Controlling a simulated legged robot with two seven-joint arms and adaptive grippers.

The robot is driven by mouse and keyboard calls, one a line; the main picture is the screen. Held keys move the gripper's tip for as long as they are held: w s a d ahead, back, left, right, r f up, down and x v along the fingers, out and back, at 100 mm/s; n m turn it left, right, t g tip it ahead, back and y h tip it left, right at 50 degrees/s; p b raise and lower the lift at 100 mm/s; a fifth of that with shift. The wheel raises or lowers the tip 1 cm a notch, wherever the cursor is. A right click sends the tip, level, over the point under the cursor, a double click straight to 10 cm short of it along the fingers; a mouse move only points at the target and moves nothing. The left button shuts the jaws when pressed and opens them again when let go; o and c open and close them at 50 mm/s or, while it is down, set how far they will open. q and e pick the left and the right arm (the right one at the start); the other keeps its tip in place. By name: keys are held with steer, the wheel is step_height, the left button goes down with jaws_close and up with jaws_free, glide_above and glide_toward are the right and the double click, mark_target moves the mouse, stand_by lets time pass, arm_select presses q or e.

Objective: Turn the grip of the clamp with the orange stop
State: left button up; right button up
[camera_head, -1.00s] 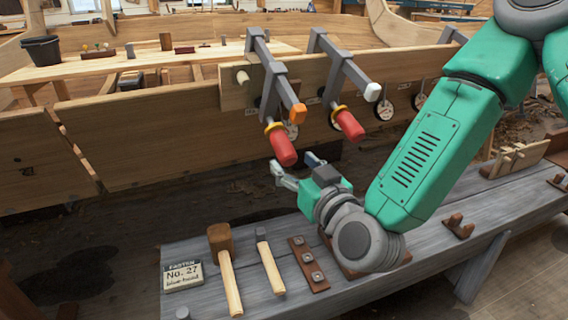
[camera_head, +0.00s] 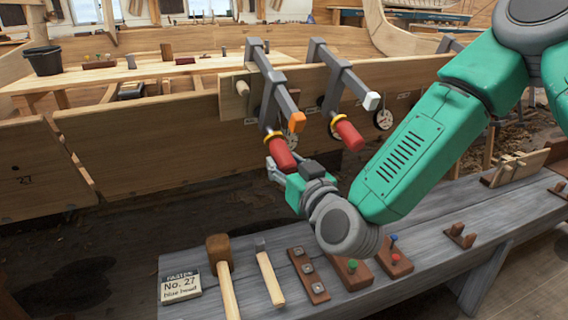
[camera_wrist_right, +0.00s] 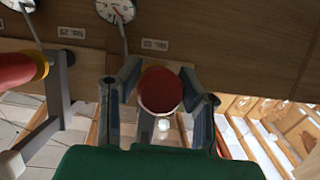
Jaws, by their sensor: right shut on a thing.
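The clamp with the orange stop (camera_head: 297,122) hangs on the hull's upper plank, the left one of two near clamps. Its red grip (camera_head: 282,153) points down and toward me below a yellow collar. My right gripper (camera_head: 280,171) is at the lower end of this grip, its fingers on either side. In the right wrist view the round red grip end (camera_wrist_right: 160,90) sits between the two grey fingers, and my right gripper (camera_wrist_right: 161,105) is shut on it. The fingers' far sides are hidden in the head view. My left gripper is out of view.
A second clamp with a white stop (camera_head: 372,101) and red grip (camera_head: 349,135) stands close to the right. Round dials (camera_head: 383,119) hang on the plank. Below, a grey bench (camera_head: 215,306) carries a mallet (camera_head: 220,250), a hammer (camera_head: 268,275) and wooden blocks.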

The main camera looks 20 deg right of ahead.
steer(key=shift+m+y, duration=0.9)
steer(key=shift+y, duration=0.3)
steer(key=shift+f+m+y+b, duration=0.15)
steer(key=shift+m+y+b, duration=0.2)
steer(key=shift+m+y, duration=0.5)
steer(key=shift+m+g+y+b, duration=0.3)
steer(key=shift+m+y, duration=0.05)
steer(key=shift+y, duration=0.5)
steer(key=shift+s, duration=0.1)
steer(key=o, duration=1.1)
